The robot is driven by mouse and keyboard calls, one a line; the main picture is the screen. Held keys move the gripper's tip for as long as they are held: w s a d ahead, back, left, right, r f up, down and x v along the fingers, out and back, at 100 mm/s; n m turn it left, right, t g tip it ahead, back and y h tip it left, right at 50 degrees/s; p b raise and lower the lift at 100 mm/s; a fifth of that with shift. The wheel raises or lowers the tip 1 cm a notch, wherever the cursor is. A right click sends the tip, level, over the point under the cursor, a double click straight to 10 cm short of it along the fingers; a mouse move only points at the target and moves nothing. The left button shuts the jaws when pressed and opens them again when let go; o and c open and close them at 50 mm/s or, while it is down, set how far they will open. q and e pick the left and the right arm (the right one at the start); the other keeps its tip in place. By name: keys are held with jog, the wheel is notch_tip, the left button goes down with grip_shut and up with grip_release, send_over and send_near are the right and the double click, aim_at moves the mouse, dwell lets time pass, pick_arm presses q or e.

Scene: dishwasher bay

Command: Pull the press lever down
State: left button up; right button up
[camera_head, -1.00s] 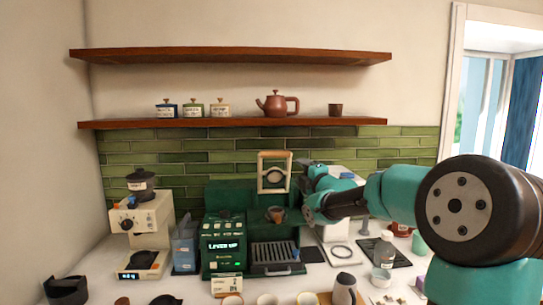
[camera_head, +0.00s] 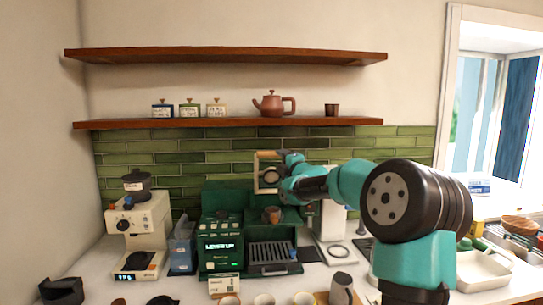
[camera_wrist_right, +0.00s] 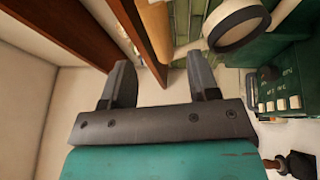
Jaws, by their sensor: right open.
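The green press (camera_head: 222,235) stands on the counter with a lit display reading "LEVER UP". Its lever (camera_head: 257,180) is a pale frame raised upright, with a wooden handle bar (camera_head: 266,154) across the top. In the right wrist view the light wooden handle (camera_wrist_right: 157,28) shows beyond and between my fingertips, beside the pale round ring (camera_wrist_right: 238,24). My right gripper (camera_head: 281,155) is at the right end of the handle in the head view; it is open (camera_wrist_right: 159,68). I cannot tell whether it touches the handle. My left gripper is out of view.
A brown cup (camera_head: 272,214) sits at the press above a drip grate (camera_head: 268,254). A cream grinder (camera_head: 140,225) and a blue container (camera_head: 181,253) stand to the left. Several cups line the front. The wooden lower shelf (camera_head: 230,123) runs above the lever.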

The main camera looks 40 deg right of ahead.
aim_at(274, 156)
jog(key=x, duration=0.7)
jog(key=shift+w, duration=0.25)
grip_shut()
dwell(0.3)
